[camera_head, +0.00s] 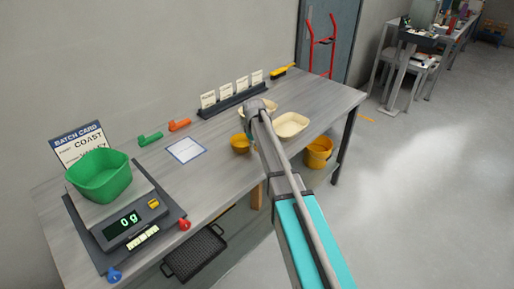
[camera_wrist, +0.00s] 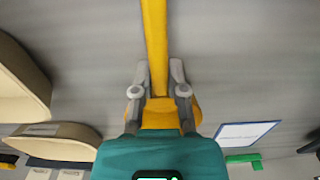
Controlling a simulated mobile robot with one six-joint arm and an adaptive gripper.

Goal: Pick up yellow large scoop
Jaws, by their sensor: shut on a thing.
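The yellow large scoop (camera_wrist: 155,40) runs straight up the wrist view from between my fingers. My gripper (camera_wrist: 157,75) is shut on it, with one grey finger on each side of the yellow bar. More yellow shows behind the fingers, mostly hidden by my gripper. In the head view a yellow rounded bowl (camera_head: 240,144), which looks like the scoop's cup, shows at the table just left of my arm. My fingers are hidden behind my arm there. I cannot tell whether the scoop touches the table.
Cream trays (camera_head: 291,125) lie close by on the table (camera_head: 215,195). A card rack (camera_head: 232,101) stands behind. Green (camera_head: 150,138) and orange (camera_head: 180,125) scoops lie left, beyond a white sheet (camera_head: 186,150). A scale (camera_head: 125,228) holds a green bowl (camera_head: 100,178). A yellow bucket (camera_head: 318,153) sits below.

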